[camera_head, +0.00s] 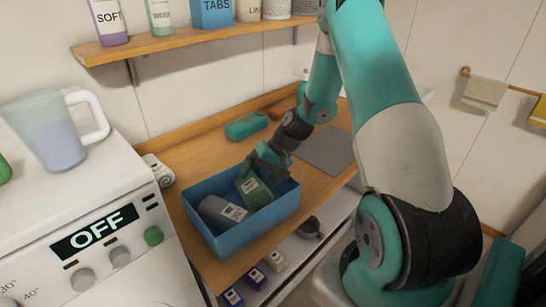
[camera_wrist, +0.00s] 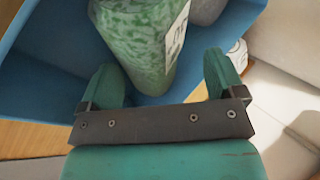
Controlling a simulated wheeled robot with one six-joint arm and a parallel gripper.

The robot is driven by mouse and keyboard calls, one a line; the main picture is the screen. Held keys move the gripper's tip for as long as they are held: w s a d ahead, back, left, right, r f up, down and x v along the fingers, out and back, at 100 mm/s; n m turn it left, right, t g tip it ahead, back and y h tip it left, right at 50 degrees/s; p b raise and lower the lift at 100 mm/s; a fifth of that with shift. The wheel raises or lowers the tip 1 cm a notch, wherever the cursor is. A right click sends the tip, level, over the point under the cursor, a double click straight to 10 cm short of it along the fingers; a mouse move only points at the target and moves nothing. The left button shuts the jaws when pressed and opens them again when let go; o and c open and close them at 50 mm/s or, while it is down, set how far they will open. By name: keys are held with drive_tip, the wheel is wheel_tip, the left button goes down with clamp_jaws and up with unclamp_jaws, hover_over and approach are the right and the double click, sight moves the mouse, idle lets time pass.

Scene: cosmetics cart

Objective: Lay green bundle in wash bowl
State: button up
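The green bundle (camera_head: 255,190), mottled with a white label, is in the blue bin (camera_head: 226,240) beside a grey rolled bundle (camera_head: 220,212). My gripper (camera_head: 258,170) is at the bin, over the green bundle. In the wrist view the green bundle (camera_wrist: 140,45) lies ahead of and between the two fingers of my gripper (camera_wrist: 165,80). The fingers are spread, with a gap visible at the right finger; contact at the left is unclear. I cannot identify a wash bowl for certain; a dark round vessel (camera_head: 309,228) stands on the lower shelf.
The bin stands on a wooden counter (camera_head: 190,170) with a teal object (camera_head: 246,126) and a grey mat (camera_head: 328,150) behind. A washer (camera_head: 70,190) with a jug (camera_head: 55,135) is at left. A shelf (camera_head: 170,43) with bottles hangs above. Small boxes (camera_head: 255,278) sit below.

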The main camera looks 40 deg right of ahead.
drive_tip(key=b+v, duration=0.2)
drive_tip(key=v, duration=0.8)
drive_tip(key=s+a+r+n+g+h, duration=0.1)
drive_tip(key=s+a+r+n, duration=0.2)
drive_tip(key=a, duration=0.6)
drive_tip(key=s+a+r+n+g, duration=0.1)
drive_tip(key=a+r+n, duration=0.3)
drive_tip(key=a, duration=0.5)
drive_tip(key=s+a+r+n, duration=0.2)
drive_tip(key=s+a, duration=0.3)
drive_tip(key=s, duration=0.2)
drive_tip(key=s+a+r+n+g+h, duration=0.1)
drive_tip(key=s+a+r+n, duration=0.2)
drive_tip(key=s+a, duration=0.3)
drive_tip(key=s, duration=0.2)
drive_tip(key=shift+s, duration=0.3)
drive_tip(key=shift+r, duration=0.1)
